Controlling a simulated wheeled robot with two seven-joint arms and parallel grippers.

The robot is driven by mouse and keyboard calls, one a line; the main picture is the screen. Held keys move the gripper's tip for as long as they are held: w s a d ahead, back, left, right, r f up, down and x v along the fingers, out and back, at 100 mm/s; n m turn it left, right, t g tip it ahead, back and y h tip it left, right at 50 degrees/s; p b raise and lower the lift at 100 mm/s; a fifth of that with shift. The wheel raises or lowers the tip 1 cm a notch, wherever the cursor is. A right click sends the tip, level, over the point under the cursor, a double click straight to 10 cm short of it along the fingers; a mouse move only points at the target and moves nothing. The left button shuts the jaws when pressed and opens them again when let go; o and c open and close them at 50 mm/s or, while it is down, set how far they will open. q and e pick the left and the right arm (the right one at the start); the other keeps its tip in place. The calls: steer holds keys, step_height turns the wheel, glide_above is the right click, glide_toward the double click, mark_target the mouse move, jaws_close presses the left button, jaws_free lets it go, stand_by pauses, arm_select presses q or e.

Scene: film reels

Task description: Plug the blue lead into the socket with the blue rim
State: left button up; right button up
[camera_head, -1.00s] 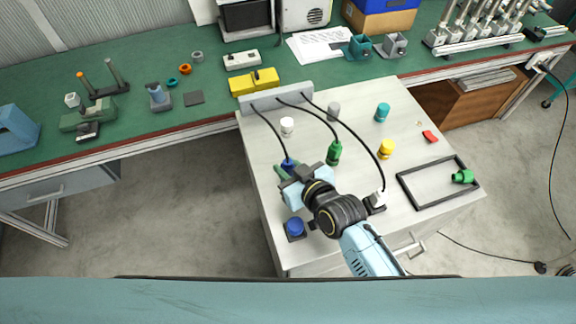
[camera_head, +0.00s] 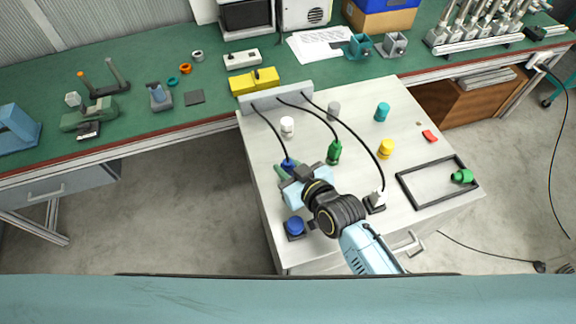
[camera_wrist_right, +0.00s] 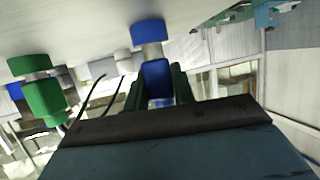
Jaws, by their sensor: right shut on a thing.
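The blue lead's plug (camera_head: 288,163) is on the left part of the pale cabinet top, its black cable running back to a grey bar. My right gripper (camera_head: 285,170) is shut on this plug. In the right wrist view the blue plug (camera_wrist_right: 155,72) sits between the two green fingers (camera_wrist_right: 158,92), with its wide blue end near the pale surface. A dark square block with a round blue top (camera_head: 295,225), which looks like the blue-rimmed socket, is at the cabinet's front left, in front of the gripper. Its opening is not clear. My left gripper is not in view.
A green lead plug (camera_head: 334,152) stands right of the gripper. A white lead plug (camera_head: 379,197) is at a dark block near the front edge. The grey bar (camera_head: 275,97) carries the cables. White, grey, teal and yellow pieces and a dark frame (camera_head: 404,190) are also on top.

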mark_target(291, 172)
steer(key=shift+f, duration=0.35)
steer(key=o, duration=0.7)
steer(key=p+v, duration=0.2)
steer(key=v, duration=0.1)
steer(key=shift+d, duration=0.1)
steer(key=p+v, duration=0.4)
steer(key=v, duration=0.1)
steer(key=shift+s+r, duration=0.1)
steer(key=shift+s, duration=0.1)
steer(key=shift+s+d, duration=0.2)
steer(key=shift+s, duration=0.05)
steer(key=shift+v, duration=0.95)
